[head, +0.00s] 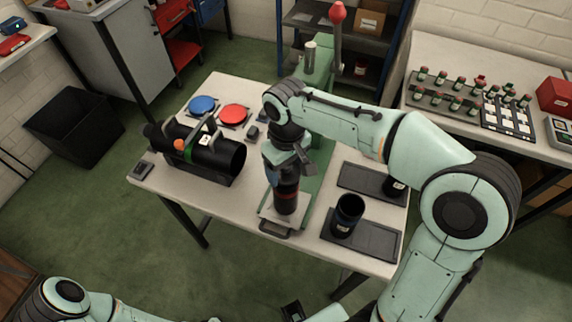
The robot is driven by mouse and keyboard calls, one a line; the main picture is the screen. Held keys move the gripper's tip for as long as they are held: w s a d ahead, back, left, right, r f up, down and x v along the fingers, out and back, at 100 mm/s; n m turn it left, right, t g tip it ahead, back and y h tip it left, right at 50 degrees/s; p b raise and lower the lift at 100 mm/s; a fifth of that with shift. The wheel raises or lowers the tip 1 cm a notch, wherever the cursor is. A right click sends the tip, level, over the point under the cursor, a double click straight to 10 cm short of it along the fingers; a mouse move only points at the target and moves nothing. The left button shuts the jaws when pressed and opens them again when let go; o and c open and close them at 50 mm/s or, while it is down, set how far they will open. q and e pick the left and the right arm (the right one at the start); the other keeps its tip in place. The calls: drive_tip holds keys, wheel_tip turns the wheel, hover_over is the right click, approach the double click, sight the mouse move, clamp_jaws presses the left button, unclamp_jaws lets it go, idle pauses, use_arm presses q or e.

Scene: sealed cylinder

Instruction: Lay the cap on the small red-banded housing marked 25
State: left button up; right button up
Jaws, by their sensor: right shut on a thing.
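The red-banded housing (286,197), a small black cylinder with a dark red band, stands upright on a pale plate at the table's front; its number cannot be read. My right gripper (286,168) points down at the housing's upper part and appears shut on it. The grip and the housing's top are largely hidden by the wrist. Two discs that look like caps lie at the table's back left: a red one (234,114) and a blue one (202,104). My left arm shows at the bottom left; its gripper cannot be made out clearly.
A large green-banded black cylinder (206,158) lies in a cradle at left. A green press with a red-knobbed lever (337,30) rises behind my right wrist.

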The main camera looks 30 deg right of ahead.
drive_tip(key=shift+f, duration=0.1)
idle(0.7)
drive_tip(key=o, duration=1.1)
use_arm(q)
drive_tip(key=shift+r, duration=0.15)
use_arm(e)
drive_tip(key=shift+r+p, duration=1.65)
drive_tip(key=shift+r, duration=0.9)
use_arm(q)
drive_tip(key=w+r, duration=0.1)
drive_tip(key=r, duration=0.1)
drive_tip(key=w+r, duration=0.2)
drive_tip(key=shift+s, duration=0.1)
drive_tip(key=shift+f, duration=0.1)
use_arm(e)
drive_tip(key=shift+f, duration=0.1)
